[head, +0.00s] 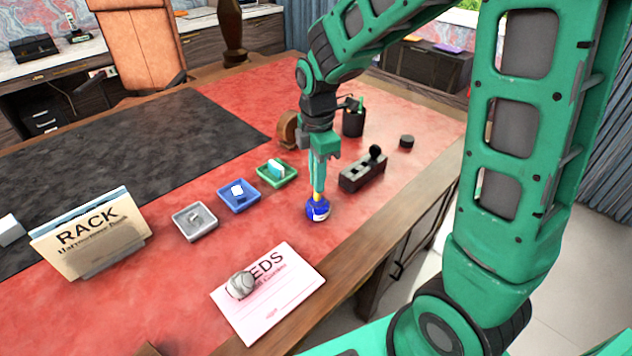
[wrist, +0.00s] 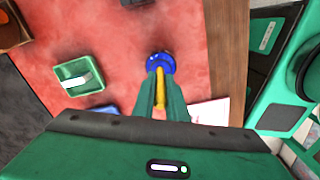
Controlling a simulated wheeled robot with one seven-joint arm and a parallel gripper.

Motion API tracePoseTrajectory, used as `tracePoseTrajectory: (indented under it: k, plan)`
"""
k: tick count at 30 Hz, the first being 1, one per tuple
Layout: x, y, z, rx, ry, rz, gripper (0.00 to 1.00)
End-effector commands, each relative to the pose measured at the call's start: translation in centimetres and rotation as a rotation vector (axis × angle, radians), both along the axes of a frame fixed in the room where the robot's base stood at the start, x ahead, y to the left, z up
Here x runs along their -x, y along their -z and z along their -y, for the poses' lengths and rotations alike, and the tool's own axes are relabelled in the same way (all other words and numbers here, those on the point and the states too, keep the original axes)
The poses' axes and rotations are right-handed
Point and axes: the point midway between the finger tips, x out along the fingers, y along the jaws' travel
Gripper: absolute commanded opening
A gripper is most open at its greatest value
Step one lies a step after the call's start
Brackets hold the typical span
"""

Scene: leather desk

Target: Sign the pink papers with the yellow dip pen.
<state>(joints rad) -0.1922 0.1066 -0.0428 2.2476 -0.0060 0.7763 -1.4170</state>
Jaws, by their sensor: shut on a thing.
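My gripper (head: 318,183) is shut on the yellow dip pen (wrist: 160,88), which points downward. The pen's lower end is at the mouth of a round blue ink bottle (head: 318,212); I cannot tell how deep the tip is. The bottle also shows beyond the fingertips in the wrist view (wrist: 161,61). The pink papers (head: 285,295) lie on the red desk top in front of the bottle, nearer the camera, with a printed heading and a line low on the sheet. A grey-white rounded object (head: 241,285) rests on them and covers part of the heading.
Grey (head: 195,222), blue (head: 239,196) and green (head: 276,173) trays with small items stand left of the bottle. A dark block stand (head: 362,176) and a pen cup (head: 353,121) stand behind right. A rack of papers (head: 90,235) is at left. The desk's wooden edge (head: 352,243) runs close by.

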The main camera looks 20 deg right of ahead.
Motion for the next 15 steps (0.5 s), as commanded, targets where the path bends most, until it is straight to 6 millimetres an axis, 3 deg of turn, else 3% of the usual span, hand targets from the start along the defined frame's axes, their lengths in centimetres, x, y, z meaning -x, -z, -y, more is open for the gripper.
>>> tracePoseTrajectory:
  k: [15]
  plan:
    - [-0.1,-3.6,0.0,-0.001,0.000,0.004,0.00]
